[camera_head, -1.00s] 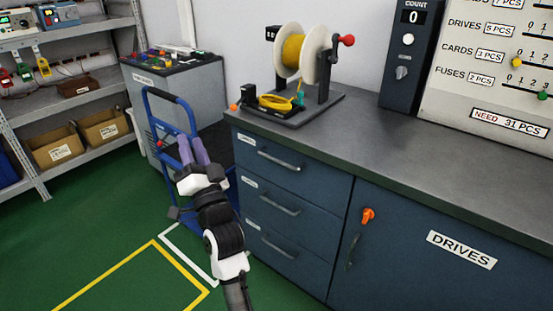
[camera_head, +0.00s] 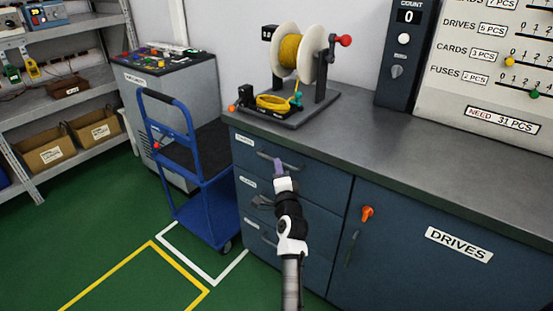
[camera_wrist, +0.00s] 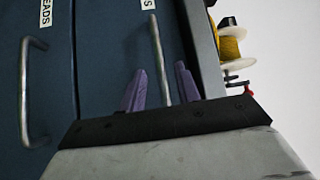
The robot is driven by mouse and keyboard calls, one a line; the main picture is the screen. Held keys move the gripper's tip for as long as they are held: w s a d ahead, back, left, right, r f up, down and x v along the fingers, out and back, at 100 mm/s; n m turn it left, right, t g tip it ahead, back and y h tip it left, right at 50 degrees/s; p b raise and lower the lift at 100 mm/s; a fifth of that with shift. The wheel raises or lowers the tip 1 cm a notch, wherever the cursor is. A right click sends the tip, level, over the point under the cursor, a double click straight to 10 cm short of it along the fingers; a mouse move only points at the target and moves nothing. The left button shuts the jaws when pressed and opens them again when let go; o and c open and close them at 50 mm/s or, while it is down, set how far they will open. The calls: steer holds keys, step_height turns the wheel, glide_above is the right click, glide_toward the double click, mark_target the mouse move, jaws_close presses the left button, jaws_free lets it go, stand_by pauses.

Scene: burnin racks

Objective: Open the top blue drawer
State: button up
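The top blue drawer (camera_head: 325,182) is shut in the cabinet under the grey worktop. Its grey bar handle (camera_head: 264,155) is partly hidden by my gripper (camera_head: 279,163), which is right in front of it. In the wrist view, my gripper (camera_wrist: 160,68) is open, with its two purple fingers apart. The handle (camera_wrist: 157,45) of the top drawer (camera_wrist: 112,50) runs between the fingers, with a gap on each side. I cannot tell how deep the bar lies between them.
Lower drawers sit below, one handle (camera_wrist: 27,92) showing at left in the wrist view. A door labelled DRIVES (camera_head: 400,262) with an orange latch (camera_head: 367,213) is to the right. A blue cart (camera_head: 205,208) stands close to the left. The worktop bears a yellow wire spool (camera_head: 290,55).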

steer(key=shift+x, duration=2.25)
jaws_close()
